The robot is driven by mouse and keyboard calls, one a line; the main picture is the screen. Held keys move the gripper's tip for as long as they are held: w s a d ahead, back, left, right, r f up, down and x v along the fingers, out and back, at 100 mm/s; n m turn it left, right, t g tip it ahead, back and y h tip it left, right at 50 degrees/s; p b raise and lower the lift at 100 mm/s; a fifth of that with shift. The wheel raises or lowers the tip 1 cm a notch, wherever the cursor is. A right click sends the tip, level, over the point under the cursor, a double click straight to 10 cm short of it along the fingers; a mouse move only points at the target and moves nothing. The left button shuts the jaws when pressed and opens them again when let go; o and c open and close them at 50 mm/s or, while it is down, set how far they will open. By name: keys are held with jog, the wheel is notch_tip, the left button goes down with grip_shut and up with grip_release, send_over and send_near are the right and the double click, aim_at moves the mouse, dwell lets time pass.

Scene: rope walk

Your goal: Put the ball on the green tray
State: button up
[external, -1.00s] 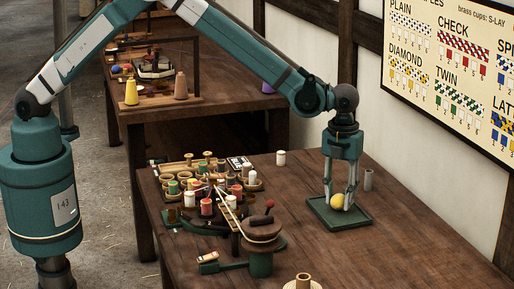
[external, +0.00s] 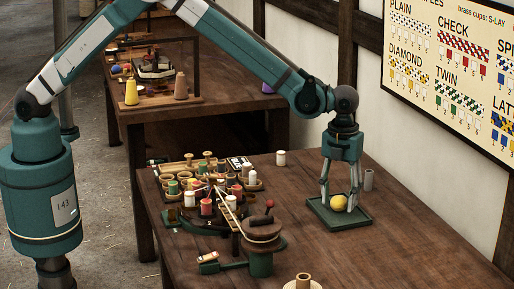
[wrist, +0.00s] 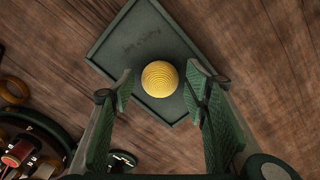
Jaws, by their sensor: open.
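The yellow ball (external: 339,202) rests on the green tray (external: 322,216), which lies flat on the wooden table. In the wrist view the ball (wrist: 160,78) sits on the tray (wrist: 133,40), towards its near part. My gripper (external: 338,207) is open, its fingers down on either side of the ball. In the wrist view there are gaps between the ball and both fingers of my gripper (wrist: 162,92). Nothing is held.
A braiding device with several coloured bobbins (external: 206,206) and a round wooden-topped post (external: 261,232) stand to the left. The table right of the tray is clear.

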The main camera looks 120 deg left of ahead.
aim_at(337, 196)
jog(key=shift+r, duration=0.15)
notch_tip(337, 196, up, 12)
jog(key=p, duration=0.1)
dwell(0.5)
dwell(0.6)
jog(key=s+d+r+n+t, duration=0.3)
jog(key=s+d+r+n, duration=0.5)
jog(key=s+d+r, duration=1.3)
jog(key=s+d+r+n+t, duration=0.1)
jog(key=s+d+r+n, duration=0.15)
jog(key=s, duration=0.55)
jog(key=s+d+r+n+t, duration=0.1)
jog(key=s+d+r+n, duration=0.15)
jog(key=s, duration=0.65)
jog(key=s+d+f+n+t, duration=0.1)
jog(key=s+d+f+n, duration=0.1)
jog(key=s, duration=0.5)
jog(key=s+d+f+n+t, duration=0.1)
jog(key=s+d+f+n, duration=0.2)
jog(key=s+f, duration=0.2)
jog(key=s, duration=0.2)
jog(key=shift+s+d, duration=0.2)
jog(key=shift+s, duration=0.15)
